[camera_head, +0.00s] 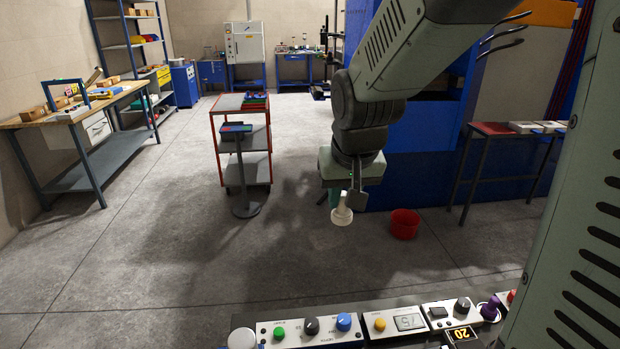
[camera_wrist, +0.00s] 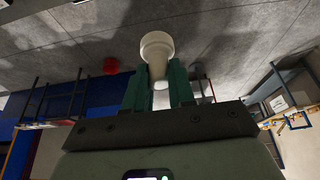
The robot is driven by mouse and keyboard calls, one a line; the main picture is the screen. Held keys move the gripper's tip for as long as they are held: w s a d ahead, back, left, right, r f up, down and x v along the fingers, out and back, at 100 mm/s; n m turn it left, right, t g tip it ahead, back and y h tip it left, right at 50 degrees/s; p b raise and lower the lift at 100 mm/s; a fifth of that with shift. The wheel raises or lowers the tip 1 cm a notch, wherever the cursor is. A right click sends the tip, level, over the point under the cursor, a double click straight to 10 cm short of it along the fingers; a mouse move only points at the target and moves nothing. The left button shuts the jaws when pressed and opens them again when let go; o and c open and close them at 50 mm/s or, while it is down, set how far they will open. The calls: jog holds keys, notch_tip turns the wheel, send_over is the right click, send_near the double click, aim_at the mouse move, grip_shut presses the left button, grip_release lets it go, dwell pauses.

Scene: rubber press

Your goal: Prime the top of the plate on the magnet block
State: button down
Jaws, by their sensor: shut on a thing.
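My gripper (camera_head: 342,197) hangs in mid-air over the floor, fingers pointing down. Its green fingers (camera_wrist: 157,88) are shut on a cream-coloured tool with a round, wide end and a narrower neck; this shows in the head view (camera_head: 342,214) and in the wrist view (camera_wrist: 157,45). The wide end sticks out beyond the fingertips. I cannot make out the plate or the magnet block for certain. A slim pedestal stand (camera_head: 246,180) left of my gripper has a small dark top with coloured bits. Pale flat pieces (camera_head: 538,127) lie on a red-topped side table (camera_head: 490,129) at right.
A red-framed trolley (camera_head: 216,150) stands behind the pedestal. A red bucket (camera_head: 404,224) is on the floor right of my gripper. A control panel (camera_head: 310,328) runs along the front. A wooden workbench (camera_head: 90,103) stands at left. The floor at centre left is clear.

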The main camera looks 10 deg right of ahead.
jog(key=s+d+f+n+y, duration=0.15)
jog(key=d+f, duration=0.35)
jog(key=d, duration=0.6)
jog(key=s+d+f+n, duration=0.1)
jog(key=d+f+n, duration=0.25)
jog(key=d, duration=0.85)
jog(key=shift+s+d+f+n+g+y, duration=0.3)
jog(key=shift+s+d+f+n, duration=0.35)
jog(key=shift+s+d+f, duration=2.1)
jog(key=shift+s+d+f+n+g+y, duration=0.2)
jog(key=shift+s+d+f+n, duration=0.4)
jog(key=shift+s+d+f, duration=2.15)
jog(key=shift+s+d+f+n+g+y, duration=0.3)
jog(key=shift+s+d+f+n, duration=0.7)
jog(key=shift+f, duration=3.15)
jog(key=shift+d+f+m, duration=0.35)
jog(key=shift+d+f, duration=0.2)
jog(key=shift+f, duration=0.05)
notch_tip(320, 180, up, 7)
